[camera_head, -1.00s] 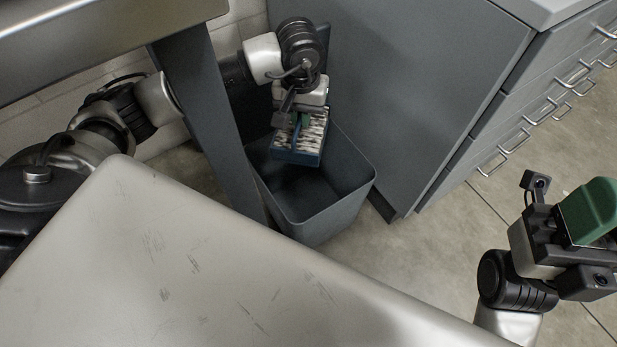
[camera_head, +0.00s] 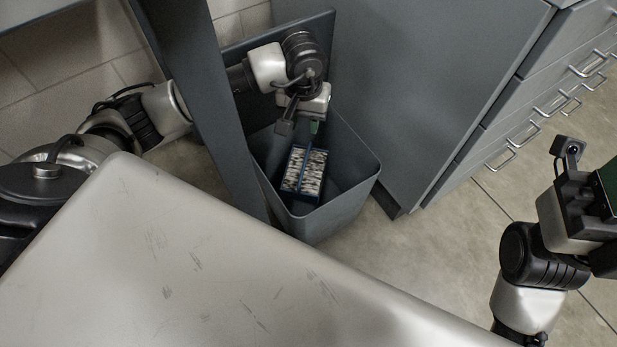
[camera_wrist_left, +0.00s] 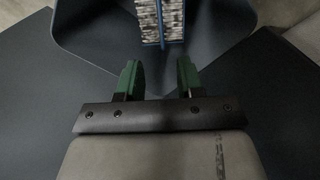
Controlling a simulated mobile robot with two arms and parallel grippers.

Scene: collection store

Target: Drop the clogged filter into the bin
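The clogged filter (camera_head: 304,172), a blue-framed block with dirty grey-white pleats, is inside the grey bin (camera_head: 338,212), below the rim. I cannot tell whether it touches the bottom. My left gripper (camera_head: 314,127) is above the bin, apart from the filter. In the left wrist view the green fingers of the gripper (camera_wrist_left: 159,80) are spread with nothing between them. The filter (camera_wrist_left: 173,20) shows beyond them, within the bin walls (camera_wrist_left: 88,28). My right gripper (camera_head: 606,190) is cut off at the right edge, so its fingers cannot be judged.
A scratched metal table (camera_head: 190,270) fills the lower left, with a dark upright post (camera_head: 205,110) beside the bin. A grey drawer cabinet (camera_head: 410,90) stands right of the bin. Open floor (camera_head: 430,250) lies between table and cabinet.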

